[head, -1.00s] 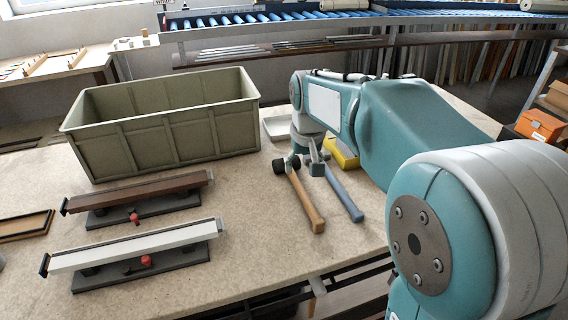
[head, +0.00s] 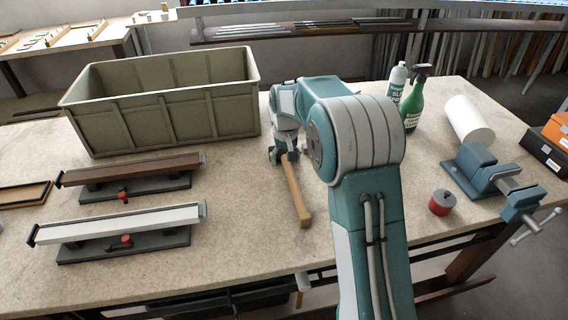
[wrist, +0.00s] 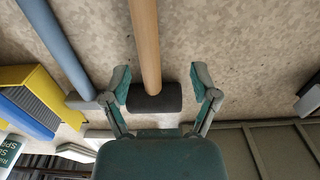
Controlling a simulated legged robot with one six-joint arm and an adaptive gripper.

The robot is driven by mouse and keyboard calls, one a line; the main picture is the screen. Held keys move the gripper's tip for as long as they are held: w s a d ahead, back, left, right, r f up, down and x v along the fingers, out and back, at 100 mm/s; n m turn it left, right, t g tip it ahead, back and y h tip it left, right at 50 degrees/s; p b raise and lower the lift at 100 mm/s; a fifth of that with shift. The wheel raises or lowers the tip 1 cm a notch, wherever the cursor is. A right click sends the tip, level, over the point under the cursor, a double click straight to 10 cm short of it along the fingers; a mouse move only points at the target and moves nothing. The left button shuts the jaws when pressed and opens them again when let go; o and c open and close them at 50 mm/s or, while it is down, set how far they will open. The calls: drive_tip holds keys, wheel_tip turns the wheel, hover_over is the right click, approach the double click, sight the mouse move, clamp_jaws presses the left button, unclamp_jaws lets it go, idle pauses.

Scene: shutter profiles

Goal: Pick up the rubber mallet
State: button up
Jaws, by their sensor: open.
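The rubber mallet has a wooden handle (head: 297,192) and a black head (wrist: 155,97). It lies flat on the workbench, with the handle toward the bench's front edge in the head view. My gripper (wrist: 162,80) is open, its two fingers spread on either side of the mallet near the head, not touching it in the wrist view. In the head view my arm and gripper (head: 283,150) cover most of the mallet's head. How far the fingertips are above the bench is hard to tell.
A blue-handled hammer (wrist: 58,45) lies beside the mallet, with a yellow-and-grey item (wrist: 35,90) beyond. A large green crate (head: 165,125) stands left of my gripper. Two shutter profiles on stands (head: 120,238) are at left; a vise (head: 490,175) and bottles (head: 412,100) at right.

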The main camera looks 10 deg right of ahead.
sight(291, 172)
drive_tip(key=shift+d+f, duration=0.35)
drive_tip(key=f, duration=0.2)
drive_tip(key=d+f, duration=0.1)
drive_tip(key=f, duration=0.1)
drive_tip(key=shift+s+f, duration=0.2)
drive_tip(key=shift+a+f, duration=0.3)
drive_tip(key=shift+f, duration=0.05)
drive_tip(key=shift+d, duration=0.25)
clamp_jaws()
